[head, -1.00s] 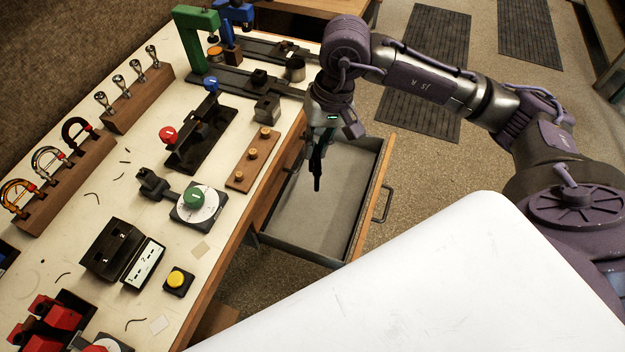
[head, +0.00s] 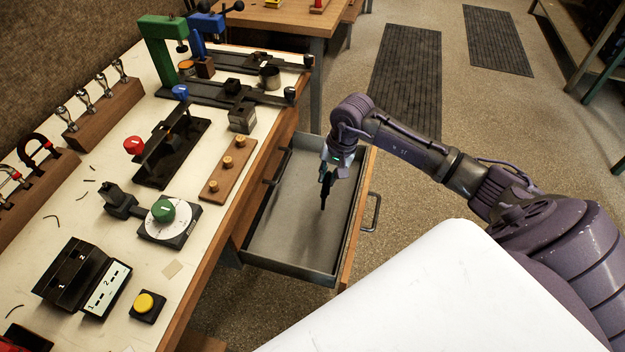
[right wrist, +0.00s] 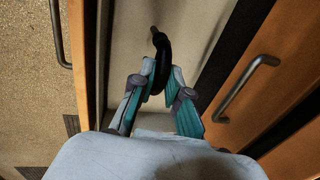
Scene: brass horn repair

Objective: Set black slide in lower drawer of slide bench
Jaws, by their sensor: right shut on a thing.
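My right gripper (head: 327,172) is shut on the black slide (head: 323,198), which hangs below the fingertips over the open drawer. In the right wrist view, the slide (right wrist: 162,52) is a dark, curved piece between the teal-padded fingers (right wrist: 162,82). The open drawer (head: 282,225) has a bare grey floor and stands pulled out from the bench's right side. The slide's lower end is over this floor; I cannot tell whether it touches. My left gripper is not in view.
The bench top (head: 173,268) carries a green-knobbed dial (head: 163,212), a yellow button (head: 146,304) and a wooden peg strip (head: 228,165). My white body panel fills the lower right.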

